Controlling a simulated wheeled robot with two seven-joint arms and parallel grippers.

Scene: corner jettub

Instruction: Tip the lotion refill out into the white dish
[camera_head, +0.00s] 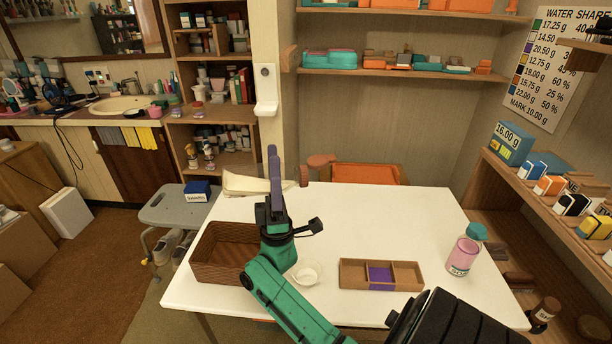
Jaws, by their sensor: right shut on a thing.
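My right gripper (275,199) points away over the table, left of its middle. It is shut on a slim grey-purple thing (274,172) that stands up from the jaws; I cannot tell for sure that this is the lotion refill. The small round white dish (308,282) sits on the table just right of my right wrist, nearer to me than the gripper. Its inside looks pale, and I cannot make out any contents. A pink bottle with a teal lid (463,255) stands at the table's right side. My left gripper is out of view.
On the white table (390,220), a brown woven basket (212,264) lies left of my wrist. A wooden divided tray (352,274) with a purple middle compartment lies right of the dish. The table's back right is clear. A shelf with boxes (548,185) runs along the right.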

